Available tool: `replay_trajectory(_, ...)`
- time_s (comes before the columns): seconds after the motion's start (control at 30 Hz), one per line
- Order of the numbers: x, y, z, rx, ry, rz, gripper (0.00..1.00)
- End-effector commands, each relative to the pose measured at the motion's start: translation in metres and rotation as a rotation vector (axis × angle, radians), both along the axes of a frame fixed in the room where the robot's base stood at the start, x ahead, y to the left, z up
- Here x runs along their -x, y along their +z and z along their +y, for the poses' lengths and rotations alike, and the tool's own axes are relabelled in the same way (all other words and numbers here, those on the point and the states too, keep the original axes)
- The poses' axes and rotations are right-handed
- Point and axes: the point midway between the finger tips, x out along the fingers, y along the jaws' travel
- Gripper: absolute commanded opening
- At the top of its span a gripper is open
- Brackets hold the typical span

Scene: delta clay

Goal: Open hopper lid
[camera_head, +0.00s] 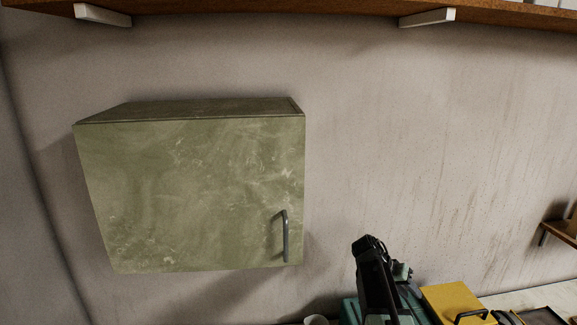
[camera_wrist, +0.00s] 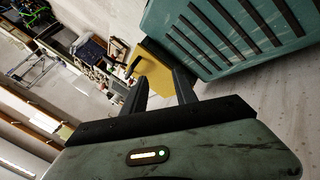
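A yellow panel or box (camera_head: 452,301) with a dark bar handle (camera_head: 470,315) shows at the lower right of the head view, cut by the bottom edge; it looks like the hopper lid, seemingly shut. In the wrist view the yellow piece (camera_wrist: 155,75) and its handle (camera_wrist: 132,66) show beyond my fingertips. My gripper (camera_wrist: 160,76) is open, with nothing between its two dark fingers, and is apart from the handle. In the head view my gripper (camera_head: 369,244) points up to the left of the yellow piece.
A ribbed teal container (camera_wrist: 232,38) stands close beside my fingers in the wrist view. A green wall cabinet (camera_head: 190,195) hangs at left. A shelf (camera_head: 300,8) runs overhead. Cluttered shelving (camera_wrist: 90,50) is farther off.

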Motion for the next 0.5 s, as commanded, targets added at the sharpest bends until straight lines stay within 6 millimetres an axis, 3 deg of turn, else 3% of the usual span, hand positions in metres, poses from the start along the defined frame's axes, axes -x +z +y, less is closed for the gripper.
replay_trajectory(0.03, 0.02, -0.015, 0.034, -0.098, 0.075, 0.032, 0.34)
replay_trajectory(0.2, 0.053, -0.048, 0.132, -0.393, 0.322, 0.109, 0.34)
replay_trajectory(0.43, 0.099, -0.062, 0.239, -0.685, 0.618, 0.145, 0.34)
replay_trajectory(0.47, 0.103, -0.067, 0.25, -0.713, 0.647, 0.147, 0.34)
replay_trajectory(0.5, 0.099, -0.091, 0.246, -0.707, 0.636, 0.151, 0.34)
